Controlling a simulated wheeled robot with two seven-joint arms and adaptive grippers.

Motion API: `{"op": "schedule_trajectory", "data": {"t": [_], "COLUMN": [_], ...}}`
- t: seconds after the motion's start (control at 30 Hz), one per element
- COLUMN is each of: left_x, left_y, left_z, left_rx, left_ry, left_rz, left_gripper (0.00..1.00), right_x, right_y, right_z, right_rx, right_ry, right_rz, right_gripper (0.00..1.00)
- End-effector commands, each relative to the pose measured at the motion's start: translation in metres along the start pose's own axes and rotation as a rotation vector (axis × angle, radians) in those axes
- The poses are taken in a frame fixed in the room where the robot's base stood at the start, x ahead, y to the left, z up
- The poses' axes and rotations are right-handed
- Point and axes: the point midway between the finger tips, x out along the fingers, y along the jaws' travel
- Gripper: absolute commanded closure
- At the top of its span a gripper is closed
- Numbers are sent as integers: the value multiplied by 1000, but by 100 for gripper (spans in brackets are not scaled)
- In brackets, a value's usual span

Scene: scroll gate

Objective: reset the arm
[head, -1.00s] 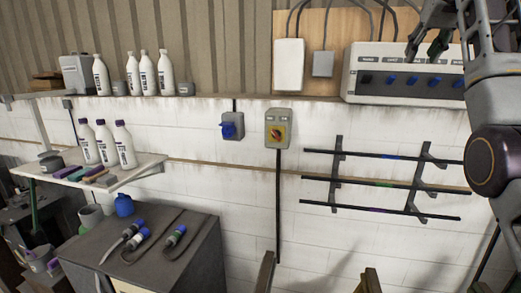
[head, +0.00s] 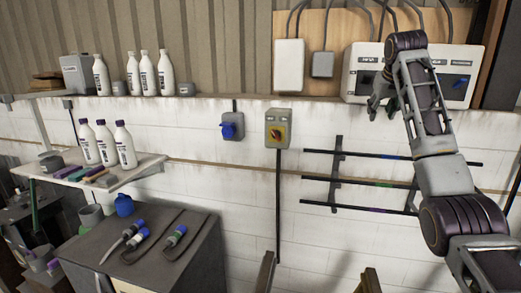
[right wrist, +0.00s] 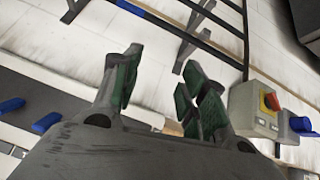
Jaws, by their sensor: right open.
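My right arm comes in from the lower right of the head view and reaches up in front of the control panel (head: 456,70). My right gripper (head: 380,106) is at the panel's lower left edge, above the wall rack, and hides part of the panel. In the right wrist view the right gripper (right wrist: 165,90) has its green-padded fingers spread, with nothing between them. Blue knobs (right wrist: 30,112) of the panel show at the left of that view. My left gripper is not in view.
A rack (head: 337,175) holds dark rods. White bottles (head: 141,72) stand on the left shelf. A dark bench (head: 175,245) holds cabled connectors.

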Motion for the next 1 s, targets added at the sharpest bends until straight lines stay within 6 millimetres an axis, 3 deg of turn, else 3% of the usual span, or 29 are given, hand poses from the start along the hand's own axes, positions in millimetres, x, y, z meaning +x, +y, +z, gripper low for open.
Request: {"op": "schedule_trajectory", "data": {"t": [0.4, 1.0], "left_x": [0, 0], "left_y": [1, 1], "left_z": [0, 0], "left_rx": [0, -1], "left_ry": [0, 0], "left_rz": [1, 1], "left_gripper": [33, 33], "right_x": [82, 174], "right_y": [-42, -96], "right_z": [54, 153], "right_rx": [-69, -154], "right_ry": [-33, -77], "right_rz": [2, -20], "right_gripper": [57, 57]}}
